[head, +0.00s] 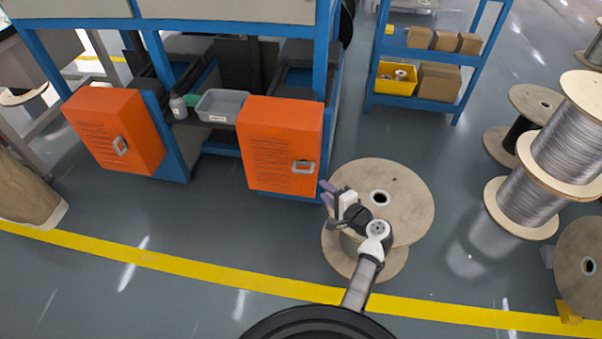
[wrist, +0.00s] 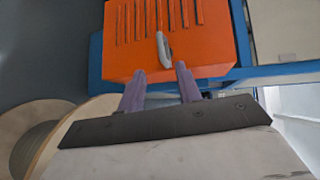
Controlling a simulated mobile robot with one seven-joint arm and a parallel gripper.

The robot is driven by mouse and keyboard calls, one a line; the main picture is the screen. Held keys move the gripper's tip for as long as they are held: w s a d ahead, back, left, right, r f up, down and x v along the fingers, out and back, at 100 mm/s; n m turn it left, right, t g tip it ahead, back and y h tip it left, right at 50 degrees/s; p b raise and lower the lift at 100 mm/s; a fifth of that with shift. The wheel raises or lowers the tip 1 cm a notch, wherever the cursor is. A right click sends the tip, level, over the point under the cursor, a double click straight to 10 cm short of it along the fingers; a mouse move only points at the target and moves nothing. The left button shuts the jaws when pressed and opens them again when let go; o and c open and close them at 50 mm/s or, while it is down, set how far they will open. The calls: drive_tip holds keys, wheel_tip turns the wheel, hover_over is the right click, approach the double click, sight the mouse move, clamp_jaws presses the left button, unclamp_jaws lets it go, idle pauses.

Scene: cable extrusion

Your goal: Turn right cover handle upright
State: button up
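The right orange cover (head: 270,125) is a slotted box door on the blue frame. Its grey handle (head: 303,167) sits near the right edge, its long side lying roughly sideways, not upright. My gripper (head: 327,192), with purple fingers, is just right of and below the handle. In the wrist view the fingers (wrist: 160,70) are apart and empty. The handle (wrist: 163,47) appears there between and just beyond the fingertips, running about along the slots of the cover (wrist: 195,35). Contact with the handle cannot be told.
A left orange cover (head: 108,125) has its own handle (head: 121,146). A grey tray (head: 220,107) and a bottle (head: 178,106) sit on the shelf between the covers. A large wooden spool (head: 405,190) stands under my arm. Open floor lies in front of the covers.

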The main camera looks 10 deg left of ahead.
sight(301, 171)
drive_tip(key=x, duration=1.3)
drive_tip(key=shift+w+a, duration=0.2)
drive_tip(key=shift+a, duration=0.1)
